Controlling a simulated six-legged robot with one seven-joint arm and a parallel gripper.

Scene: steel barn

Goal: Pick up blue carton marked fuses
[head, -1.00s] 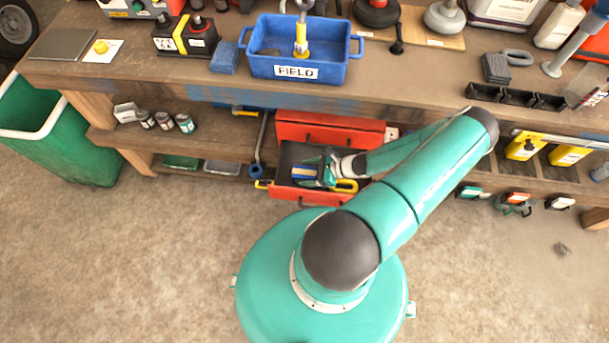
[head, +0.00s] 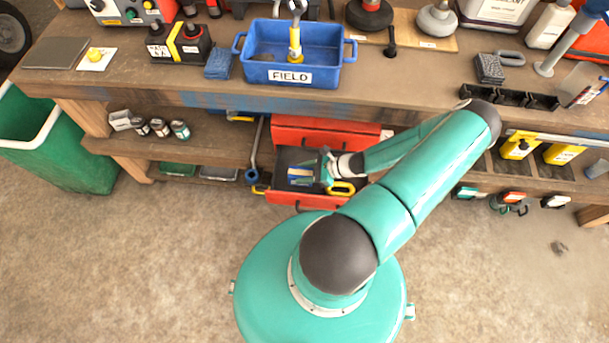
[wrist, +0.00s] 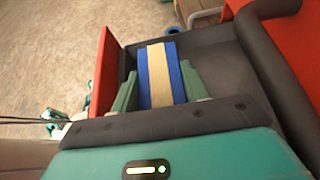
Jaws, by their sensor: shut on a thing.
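The blue carton (wrist: 146,84) shows in the wrist view as a blue block with a tan band along its middle. No fuses marking can be read on it. My gripper (wrist: 160,88) has a green finger on each side of the carton and is shut on it. In the head view the carton (head: 300,176) is a small blue and pale shape at my gripper (head: 318,172), inside the open red drawer (head: 298,199). Whether the carton still touches the drawer floor cannot be told. My wrist and fingers hide part of it.
The drawer's red front wall (wrist: 104,72) stands close left of my gripper in the wrist view. The bench top (head: 210,84) overhangs behind the drawer. A yellow-handled tool (head: 341,188) lies at the drawer's right side. A blue FIELD bin (head: 292,52) stands above.

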